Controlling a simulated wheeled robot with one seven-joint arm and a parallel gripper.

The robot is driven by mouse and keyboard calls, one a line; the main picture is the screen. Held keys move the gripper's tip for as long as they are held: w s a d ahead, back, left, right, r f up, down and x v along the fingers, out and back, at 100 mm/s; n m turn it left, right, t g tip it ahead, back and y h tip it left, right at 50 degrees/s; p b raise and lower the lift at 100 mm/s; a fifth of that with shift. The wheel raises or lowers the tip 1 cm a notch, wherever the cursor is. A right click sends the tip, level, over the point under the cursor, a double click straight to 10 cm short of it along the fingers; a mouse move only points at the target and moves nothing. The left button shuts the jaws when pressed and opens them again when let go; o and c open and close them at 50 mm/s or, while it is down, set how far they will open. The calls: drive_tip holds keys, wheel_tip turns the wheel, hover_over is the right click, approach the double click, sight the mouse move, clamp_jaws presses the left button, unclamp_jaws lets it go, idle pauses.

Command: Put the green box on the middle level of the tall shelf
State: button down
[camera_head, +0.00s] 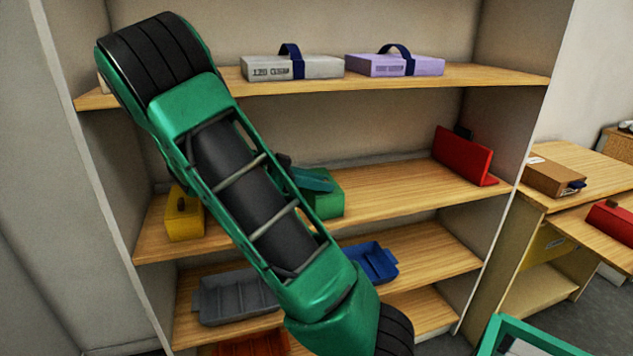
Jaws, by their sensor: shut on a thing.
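The green box (328,203) is at the middle level of the tall shelf (400,190), near the centre of that board. My gripper (312,181) is shut on the box from above. My own green and black arm crosses the picture diagonally and hides the left part of the box and much of the gripper. I cannot tell whether the box touches the board or hangs just above it.
On the middle level, a yellow box (184,218) stands left and a red binder-like thing (463,156) stands right, with bare board between the green box and the red thing. Grey (293,68) and purple (395,66) cases lie above. Grey (235,298) and blue (371,262) trays lie below.

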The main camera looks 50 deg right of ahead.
drive_tip(key=shift+f, duration=0.15)
drive_tip(key=c, duration=1.4)
unclamp_jaws()
drive_tip(key=shift+c, duration=0.2)
drive_tip(key=shift+r, duration=0.25)
drive_tip(key=v, duration=1.2)
drive_tip(key=shift+r, duration=0.4)
